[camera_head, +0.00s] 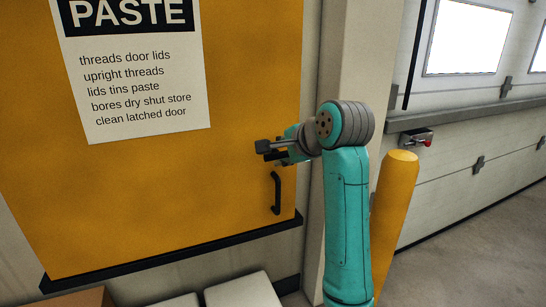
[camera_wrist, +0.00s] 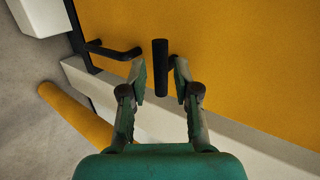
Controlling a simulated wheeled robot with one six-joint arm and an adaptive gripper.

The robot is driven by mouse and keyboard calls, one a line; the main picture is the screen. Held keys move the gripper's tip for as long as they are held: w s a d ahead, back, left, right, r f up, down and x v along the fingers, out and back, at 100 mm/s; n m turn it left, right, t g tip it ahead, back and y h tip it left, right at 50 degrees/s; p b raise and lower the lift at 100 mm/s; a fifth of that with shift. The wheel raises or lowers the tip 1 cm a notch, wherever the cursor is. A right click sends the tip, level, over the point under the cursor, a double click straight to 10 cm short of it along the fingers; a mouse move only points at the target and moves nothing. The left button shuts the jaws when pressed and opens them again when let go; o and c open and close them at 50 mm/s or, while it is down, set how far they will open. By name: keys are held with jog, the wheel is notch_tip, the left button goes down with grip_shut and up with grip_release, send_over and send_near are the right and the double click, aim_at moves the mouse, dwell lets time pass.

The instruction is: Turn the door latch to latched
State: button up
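The door latch is a dark bar (camera_head: 264,147) near the right edge of the yellow door (camera_head: 180,190), lying about level in the head view. In the wrist view the latch bar (camera_wrist: 160,68) stands upright between my two fingers, with gaps visible on both sides. My gripper (camera_head: 287,147) is at the latch, partly hidden behind my wrist in the head view. In the wrist view my gripper (camera_wrist: 161,72) is open, its fingertips either side of the bar. Contact with the bar does not show. The latch's mount is hidden.
A black pull handle (camera_head: 276,194) is below the latch, also at left in the wrist view (camera_wrist: 113,51). A PASTE sign (camera_head: 140,80) is on the door. A yellow post (camera_head: 396,200) stands right of my arm. White boxes (camera_head: 243,291) are below the door.

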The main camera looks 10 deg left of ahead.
jog(key=v, duration=0.6)
